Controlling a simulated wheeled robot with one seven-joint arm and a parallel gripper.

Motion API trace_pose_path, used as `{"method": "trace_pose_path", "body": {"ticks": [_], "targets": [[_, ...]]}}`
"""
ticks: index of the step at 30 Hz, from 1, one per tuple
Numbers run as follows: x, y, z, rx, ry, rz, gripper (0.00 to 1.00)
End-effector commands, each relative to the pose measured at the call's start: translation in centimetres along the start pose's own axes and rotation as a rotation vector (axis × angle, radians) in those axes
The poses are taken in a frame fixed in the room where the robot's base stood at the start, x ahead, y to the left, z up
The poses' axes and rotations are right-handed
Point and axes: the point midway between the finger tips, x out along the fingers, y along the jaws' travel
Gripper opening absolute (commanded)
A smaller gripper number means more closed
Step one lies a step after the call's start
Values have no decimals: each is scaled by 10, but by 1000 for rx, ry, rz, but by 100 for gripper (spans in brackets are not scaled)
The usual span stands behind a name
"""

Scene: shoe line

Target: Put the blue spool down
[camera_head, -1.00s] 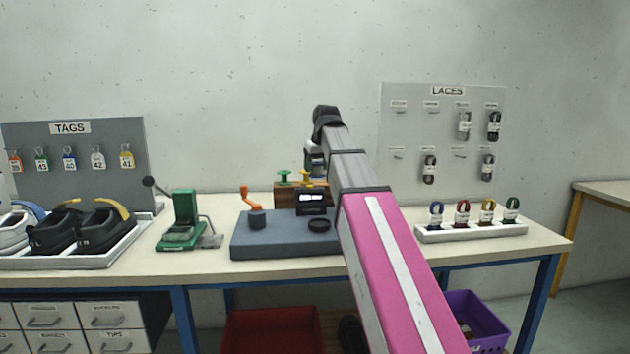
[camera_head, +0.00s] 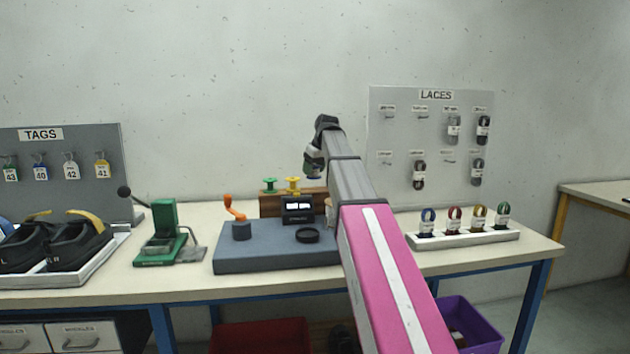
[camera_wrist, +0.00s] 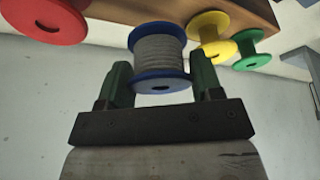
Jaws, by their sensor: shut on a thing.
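The blue spool (camera_wrist: 158,48) has blue flanges and a grey winding. My gripper (camera_wrist: 160,82) is shut on it, with a green finger at each side. In the head view, my gripper (camera_head: 313,163) hangs above and just right of the yellow spool, against the wall. A wooden rack (camera_head: 270,204) stands on the bench behind the grey-blue block. It bears a green spool (camera_head: 269,185) and a yellow spool (camera_head: 293,186). A red spool (camera_wrist: 45,18) shows in the wrist view, where the blue spool overlaps the rack's edge; contact cannot be told.
A grey-blue block (camera_head: 260,260) with an orange-handled crank (camera_head: 236,210) and a small dark display (camera_head: 298,209) stands before the rack. A green press (camera_head: 162,240) is at left. A white tray of lace loops (camera_head: 465,239) is at right. My arm hides part of the bench.

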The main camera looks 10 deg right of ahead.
Motion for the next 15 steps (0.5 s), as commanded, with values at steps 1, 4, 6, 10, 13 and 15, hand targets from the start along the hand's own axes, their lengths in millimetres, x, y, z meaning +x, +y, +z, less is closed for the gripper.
{"method": "trace_pose_path", "body": {"ticks": [1,4,6,10,13,15], "targets": [[2,4,0,1,0,0,30],[5,7,1,0,1,0,30],[9,7,2,0,1,0,30],[23,7,9,0,-1,-2,30],[36,7,14,0,0,-1,30],[41,7,16,0,0,-1,30]]}}
